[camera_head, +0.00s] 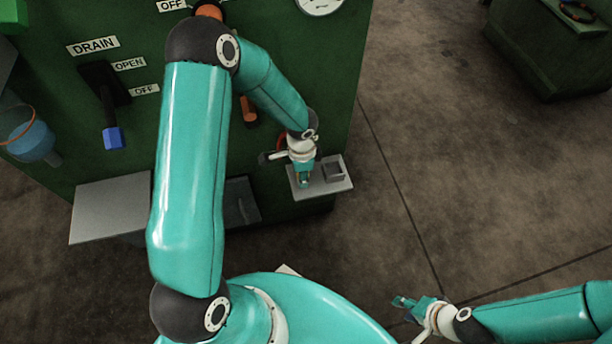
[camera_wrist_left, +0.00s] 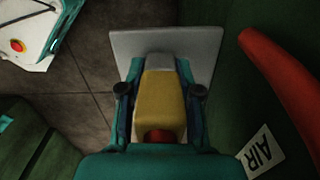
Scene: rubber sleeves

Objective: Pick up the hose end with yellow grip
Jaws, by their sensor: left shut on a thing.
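The hose end's yellow grip (camera_wrist_left: 160,98) shows in the left wrist view between the two fingers of my left gripper (camera_wrist_left: 160,90). The fingers are shut on it. A grey part shows at its far end and a red part at its near end. In the head view my left gripper (camera_head: 304,178) is at the grey shelf (camera_head: 312,193) on the green cabinet, and the grip is hidden there. My right gripper (camera_head: 405,302) is at the lower right of the head view, away from the cabinet; its finger gap is too small to judge.
A red hose (camera_wrist_left: 285,90) runs beside my left gripper, near an AIR label (camera_wrist_left: 263,150). The green cabinet (camera_head: 335,90) carries a drain lever with a blue end (camera_head: 113,138) and a grey plate (camera_head: 110,208). Open floor (camera_head: 450,170) lies to the right.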

